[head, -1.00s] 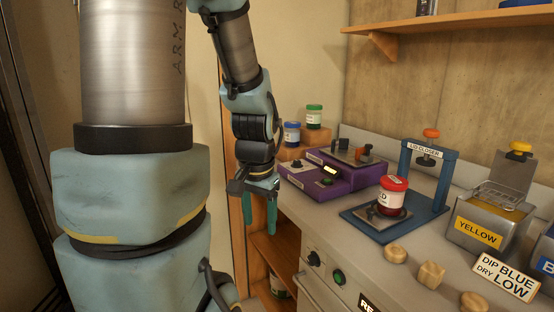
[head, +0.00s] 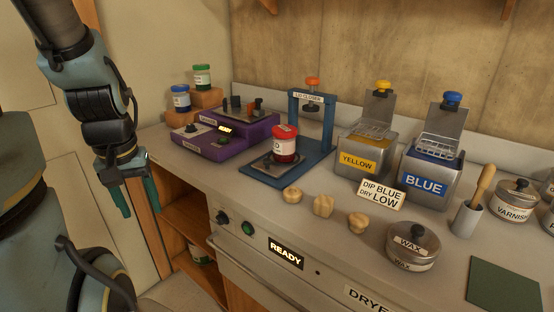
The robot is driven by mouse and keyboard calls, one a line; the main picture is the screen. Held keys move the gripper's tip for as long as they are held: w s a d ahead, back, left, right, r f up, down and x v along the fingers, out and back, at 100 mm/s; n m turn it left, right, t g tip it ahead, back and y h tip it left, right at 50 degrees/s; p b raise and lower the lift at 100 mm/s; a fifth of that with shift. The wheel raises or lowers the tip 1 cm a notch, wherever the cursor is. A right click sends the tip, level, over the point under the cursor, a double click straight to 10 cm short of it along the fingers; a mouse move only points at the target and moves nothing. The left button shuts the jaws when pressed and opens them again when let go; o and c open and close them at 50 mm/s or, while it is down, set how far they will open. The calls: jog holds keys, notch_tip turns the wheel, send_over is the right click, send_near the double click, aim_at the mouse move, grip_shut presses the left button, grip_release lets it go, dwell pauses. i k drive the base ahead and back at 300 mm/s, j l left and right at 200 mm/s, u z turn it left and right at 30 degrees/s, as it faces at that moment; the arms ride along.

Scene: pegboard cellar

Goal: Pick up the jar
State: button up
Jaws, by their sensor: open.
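A jar with a red lid, white label and red contents (head: 284,144) stands upright on the plate of the blue lid closer (head: 318,137) on the counter. Two more jars stand at the back left: a blue-lidded jar (head: 181,98) and a green-lidded jar (head: 202,77), each on a wooden block. Another jar (head: 199,254) is partly visible on the lower shelf. My gripper (head: 138,198) is open and empty, with its green fingers pointing down in front of the counter's left end, well left of the red-lidded jar.
A purple machine (head: 215,139) sits left of the lid closer. Yellow (head: 357,159) and blue (head: 426,180) dip tanks stand to the right. Wooden knobs (head: 323,205), a sign (head: 381,193), a wax tin (head: 412,248) and a varnish tin (head: 514,203) occupy the counter.

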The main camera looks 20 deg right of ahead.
aim_at(283, 150)
jog(key=k+l+u, duration=0.6)
jog(key=k+l, duration=0.1)
jog(key=l, duration=0.05)
